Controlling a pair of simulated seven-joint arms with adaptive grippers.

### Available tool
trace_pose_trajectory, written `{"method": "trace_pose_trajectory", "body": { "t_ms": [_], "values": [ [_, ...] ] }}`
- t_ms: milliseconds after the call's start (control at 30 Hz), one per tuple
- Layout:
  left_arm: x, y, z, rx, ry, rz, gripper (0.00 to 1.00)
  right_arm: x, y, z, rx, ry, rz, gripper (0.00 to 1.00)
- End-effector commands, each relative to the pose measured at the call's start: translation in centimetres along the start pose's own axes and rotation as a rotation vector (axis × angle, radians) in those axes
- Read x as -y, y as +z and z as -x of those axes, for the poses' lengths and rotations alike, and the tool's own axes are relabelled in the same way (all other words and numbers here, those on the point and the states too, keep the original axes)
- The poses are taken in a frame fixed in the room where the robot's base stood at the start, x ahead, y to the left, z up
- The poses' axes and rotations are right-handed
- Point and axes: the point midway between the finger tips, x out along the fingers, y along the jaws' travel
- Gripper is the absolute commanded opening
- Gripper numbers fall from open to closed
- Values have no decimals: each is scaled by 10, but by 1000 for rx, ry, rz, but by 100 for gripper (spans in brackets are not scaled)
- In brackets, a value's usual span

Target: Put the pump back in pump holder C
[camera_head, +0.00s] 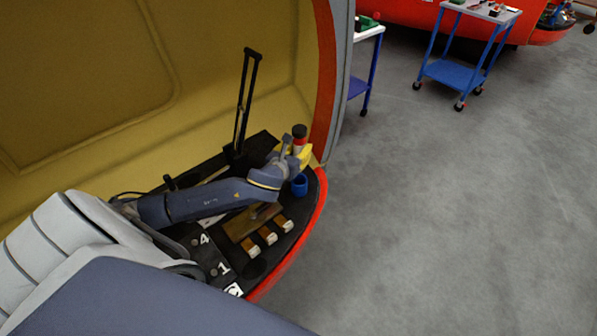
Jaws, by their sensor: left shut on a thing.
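My left arm comes in from the left over a black work surface. My left gripper (287,146) is small and partly hidden by its own wrist; it is shut on what looks like the pump (299,139), which has a dark top and a red band and stands about upright. A yellow part (305,155) shows right below and beside it; I cannot tell whether they touch. A blue cup-like holder (299,185) stands just below in the picture, near the red edge. No letter C is readable, so I cannot tell which holder is C. My right gripper is not in view.
The black surface (262,268) has a red rim at right. It carries white number labels, a brown plate (240,226) and several small white-and-brown blocks (269,237). A tall black frame (240,110) rises behind the arm. Blue carts (455,72) stand farther off on grey floor.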

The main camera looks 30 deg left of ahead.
Motion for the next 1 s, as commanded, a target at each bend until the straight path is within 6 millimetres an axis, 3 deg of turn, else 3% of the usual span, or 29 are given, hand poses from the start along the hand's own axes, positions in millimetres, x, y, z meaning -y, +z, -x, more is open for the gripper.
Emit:
{"method": "trace_pose_trajectory", "body": {
  "t_ms": [100, 300, 1000],
  "values": [
    [0, -25, -7, -1, 1, 0, 0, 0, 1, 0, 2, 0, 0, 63],
    [0, -53, -16, 0, 1, 1, 0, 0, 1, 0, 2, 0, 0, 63],
    [-1, -101, -30, 2, 1, -1, 0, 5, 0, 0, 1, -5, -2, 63]
  ]
}}
